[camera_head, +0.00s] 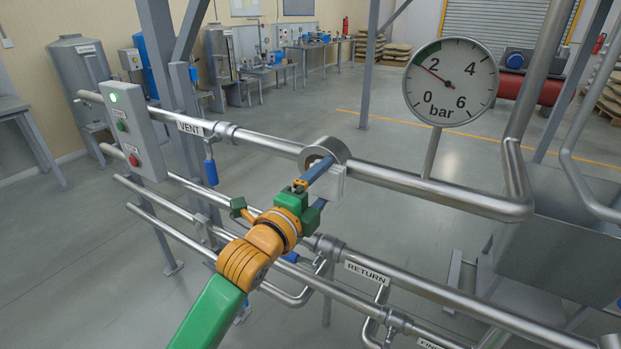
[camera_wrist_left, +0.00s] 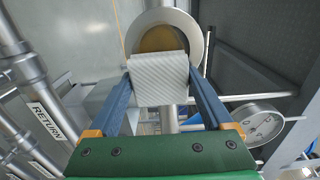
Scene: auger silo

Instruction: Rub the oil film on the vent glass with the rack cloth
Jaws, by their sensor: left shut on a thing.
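My left gripper (camera_head: 322,186) reaches in from the lower left and is shut on the rack cloth (camera_head: 335,187), a pale square pad. In the left wrist view the ribbed cloth (camera_wrist_left: 158,80) sits between the two blue fingers (camera_wrist_left: 160,92). The vent glass (camera_wrist_left: 160,37) shows there as a round amber-brown disc inside a grey ring. The cloth covers its lower part from this angle; I cannot tell whether they touch. In the head view the glass's ring-shaped housing (camera_head: 327,149) sits on the VENT pipe (camera_head: 262,143), right above the cloth. My right gripper is not in view.
A button box (camera_head: 131,131) with a lit green lamp is at the left. The RETURN pipe (camera_head: 420,290) runs below my gripper. A grey hopper (camera_head: 550,245) stands at the right.

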